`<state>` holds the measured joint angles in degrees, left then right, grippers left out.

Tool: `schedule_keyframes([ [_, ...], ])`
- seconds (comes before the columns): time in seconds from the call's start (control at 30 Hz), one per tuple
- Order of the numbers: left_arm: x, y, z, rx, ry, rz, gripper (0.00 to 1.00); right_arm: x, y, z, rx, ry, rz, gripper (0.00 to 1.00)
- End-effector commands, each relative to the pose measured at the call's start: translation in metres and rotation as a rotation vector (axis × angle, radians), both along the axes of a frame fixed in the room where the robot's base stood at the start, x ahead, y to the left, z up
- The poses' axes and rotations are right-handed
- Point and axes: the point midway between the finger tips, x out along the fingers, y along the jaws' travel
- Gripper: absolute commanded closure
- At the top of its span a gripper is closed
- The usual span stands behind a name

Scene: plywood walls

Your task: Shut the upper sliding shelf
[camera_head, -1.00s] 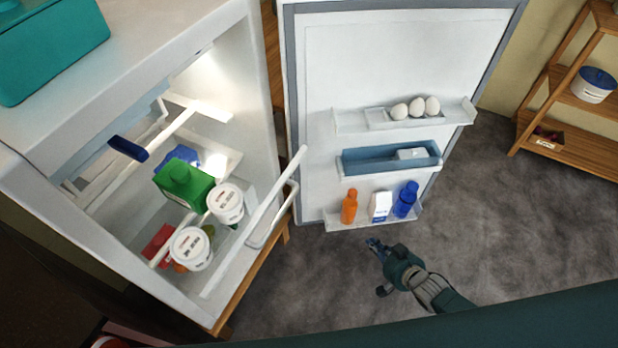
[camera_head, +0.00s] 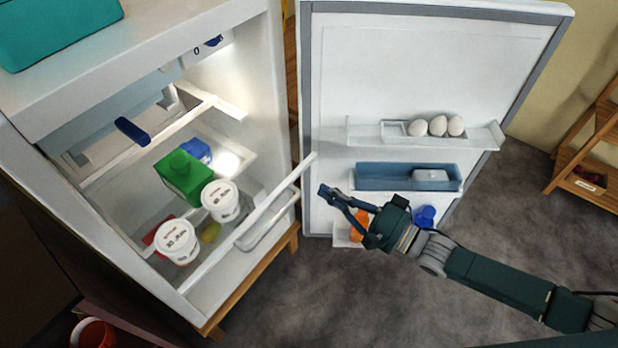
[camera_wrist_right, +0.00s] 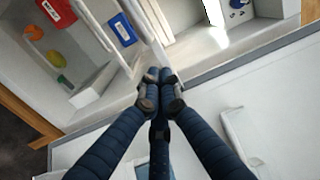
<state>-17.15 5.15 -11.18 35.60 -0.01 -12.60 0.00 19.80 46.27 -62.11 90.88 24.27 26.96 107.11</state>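The open fridge has a pulled-out sliding shelf whose long white front bar (camera_head: 250,222) juts out through the doorway, with a loop-like rail below it. A second white bar (camera_head: 150,145) lies higher and further back inside. I cannot tell for sure which is the upper shelf's front. My right gripper (camera_head: 325,192) is just right of the jutting bar's far end, in front of the open door, apparently not touching. In the right wrist view its fingertips (camera_wrist_right: 160,80) are together with nothing visible between them.
A green carton (camera_head: 185,178) and white tubs (camera_head: 221,200) stand in the fridge. The open door (camera_head: 430,70) carries eggs (camera_head: 438,126), a blue bin (camera_head: 385,178) and bottles behind my right gripper. A wooden rack (camera_head: 590,140) stands at right. Grey floor lies between.

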Motion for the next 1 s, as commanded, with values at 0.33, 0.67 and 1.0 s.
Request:
schedule_keyframes([
  [0.33, 0.0, -0.016, 0.011, -0.018, 0.001, -0.001, 0.21, 0.034, 0.043, 0.001, -0.001, 0.0, -0.001, 1.0],
  [0.67, -0.001, -0.014, 0.012, -0.016, 0.001, -0.003, 0.21, 0.038, 0.048, -0.001, -0.003, 0.0, 0.0, 1.0],
  [1.0, -0.001, -0.009, 0.006, -0.011, 0.002, -0.002, 0.21, 0.043, 0.055, -0.001, 0.0, -0.002, 0.0, 1.0],
])
